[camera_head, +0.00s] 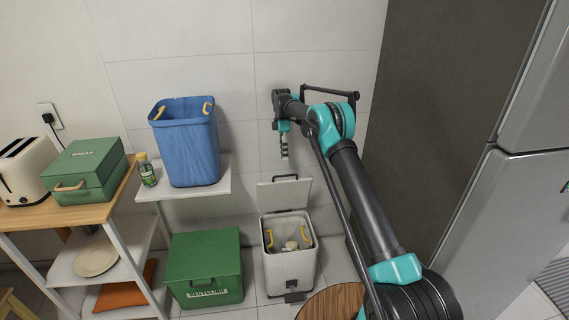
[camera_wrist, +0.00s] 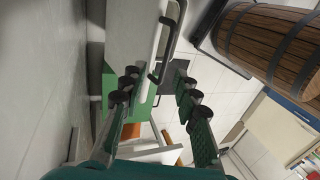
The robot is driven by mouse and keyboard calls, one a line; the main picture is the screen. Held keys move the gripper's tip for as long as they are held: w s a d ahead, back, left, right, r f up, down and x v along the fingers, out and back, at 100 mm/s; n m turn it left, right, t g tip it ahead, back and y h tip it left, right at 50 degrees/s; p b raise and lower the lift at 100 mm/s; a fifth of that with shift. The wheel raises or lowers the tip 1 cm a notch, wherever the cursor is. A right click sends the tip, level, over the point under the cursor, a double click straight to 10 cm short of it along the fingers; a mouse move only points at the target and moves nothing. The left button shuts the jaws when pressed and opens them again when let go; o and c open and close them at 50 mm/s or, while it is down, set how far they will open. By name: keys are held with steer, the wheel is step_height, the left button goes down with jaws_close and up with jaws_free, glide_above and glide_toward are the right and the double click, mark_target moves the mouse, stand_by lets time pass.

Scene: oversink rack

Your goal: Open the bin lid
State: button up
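The bin (camera_head: 290,272) is a light grey box on the floor in the head view, with yellow handles and pale items inside. Its lid (camera_head: 286,194) stands raised at the back, so the bin's top is uncovered. A dark handle (camera_head: 285,178) shows along the lid's upper edge. My gripper (camera_head: 285,154) points down just above the lid, apparently clear of it. In the wrist view my gripper (camera_wrist: 158,82) has its fingers spread, with nothing clasped between them. A pale panel with a dark bar handle (camera_wrist: 168,48) shows beyond the fingers, apparently the lid.
A green recycling box (camera_head: 205,268) stands left of the bin. A blue basket (camera_head: 187,145) and a small bottle (camera_head: 147,170) sit on the shelf above. A wooden barrel (camera_wrist: 275,42) stands close by. A fridge (camera_head: 505,210) is at the right.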

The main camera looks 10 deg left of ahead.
step_height(320, 180, up, 3)
steer(key=shift+f, duration=0.2)
steer(key=shift+s+a, duration=0.1)
steer(key=shift+s, duration=0.05)
steer(key=s+d+t+y, duration=0.1)
steer(key=s+d+t, duration=0.2)
steer(key=s, duration=0.8)
steer(key=s+d+t+y, duration=0.1)
steer(key=s+d+t, duration=0.2)
steer(key=s, duration=0.7)
steer(key=x, duration=1.7)
steer(key=shift+f, duration=0.1)
jaws_close()
